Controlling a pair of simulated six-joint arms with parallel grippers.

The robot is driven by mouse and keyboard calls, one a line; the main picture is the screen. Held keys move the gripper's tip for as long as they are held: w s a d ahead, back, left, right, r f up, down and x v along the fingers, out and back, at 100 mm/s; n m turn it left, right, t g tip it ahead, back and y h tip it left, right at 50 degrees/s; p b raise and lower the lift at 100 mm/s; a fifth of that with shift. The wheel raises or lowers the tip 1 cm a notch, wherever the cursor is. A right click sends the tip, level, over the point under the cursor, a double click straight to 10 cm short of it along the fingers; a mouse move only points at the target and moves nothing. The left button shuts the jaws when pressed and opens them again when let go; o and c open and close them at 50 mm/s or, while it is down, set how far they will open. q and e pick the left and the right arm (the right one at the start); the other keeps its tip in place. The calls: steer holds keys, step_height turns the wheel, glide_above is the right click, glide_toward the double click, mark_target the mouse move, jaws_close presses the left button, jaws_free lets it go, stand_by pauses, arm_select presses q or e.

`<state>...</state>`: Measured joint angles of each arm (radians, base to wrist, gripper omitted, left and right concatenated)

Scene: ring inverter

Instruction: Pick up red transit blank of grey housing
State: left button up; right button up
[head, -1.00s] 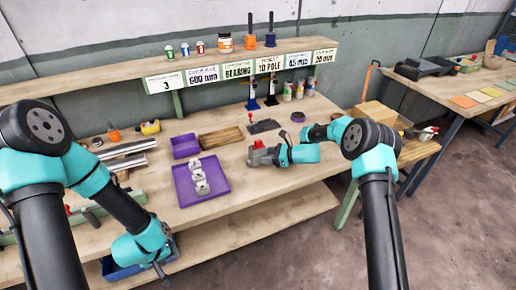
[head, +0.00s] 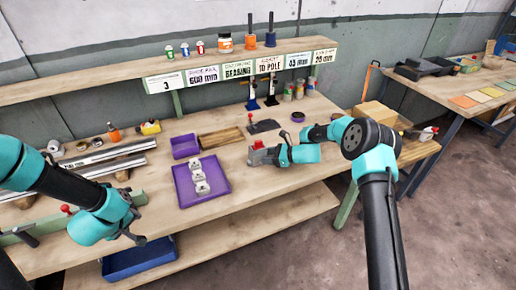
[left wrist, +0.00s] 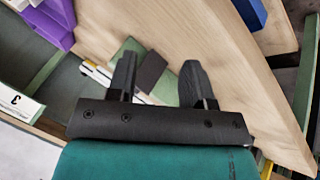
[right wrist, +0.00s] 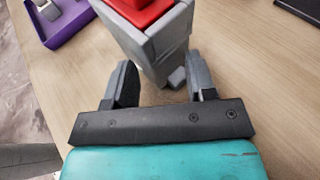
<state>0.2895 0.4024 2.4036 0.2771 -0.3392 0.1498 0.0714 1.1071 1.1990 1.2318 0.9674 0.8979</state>
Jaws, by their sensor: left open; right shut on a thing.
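The grey housing (head: 262,157) is at the right part of the bench in the head view, with the red transit blank (head: 258,144) on its top. In the right wrist view the housing (right wrist: 160,60) is between the fingers, and the red blank (right wrist: 145,12) is seated in its far end. My right gripper (head: 281,155) is shut on the housing. My left gripper (head: 136,234) is open and empty near the bench's front edge, well left of the housing. Its spread fingers show in the left wrist view (left wrist: 158,80).
A purple tray (head: 217,195) with several light metal parts lies between my grippers. A smaller purple bin (head: 185,146) and a wooden tray (head: 222,139) stand behind it. Metal bars (head: 100,160) lie at the left. A blue bin (head: 140,257) sits on the lower shelf.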

mark_target(258, 141)
arm_select(q)
steer(key=w+d+m+h, duration=0.1)
steer(key=w+d+m, duration=0.1)
steer(key=w, duration=0.3)
steer(key=w+d+r+m+g+h, duration=0.1)
steer(key=w+d+m, duration=0.1)
steer(key=w+d, duration=0.2)
steer(key=w+d+m+h, duration=0.1)
steer(key=w+d+m, duration=0.1)
steer(key=w, duration=0.5)
steer(key=shift+w+d+r+m, duration=0.1)
steer(key=shift+d+r+m, duration=0.1)
steer(key=shift+d, duration=0.2)
steer(key=shift+d+r+m, duration=0.1)
steer(key=shift+d+m, duration=0.1)
steer(key=shift+d, duration=0.2)
steer(key=w+d+r+m+g, duration=0.2)
steer(key=w+d+r+m, duration=0.2)
steer(key=w+d+m, duration=0.5)
steer(key=w+d+r+m+g, duration=0.35)
steer(key=w+d, duration=0.25)
steer(key=d, duration=0.7)
steer(key=d+r+m+y, duration=0.3)
steer(key=d+r, duration=0.4)
steer(key=d, duration=0.4)
steer(key=shift+w+d+r+m, duration=0.3)
steer(key=shift+w+r+m, duration=0.05)
steer(key=shift+r, duration=0.05)
steer(key=shift+f, duration=0.1)
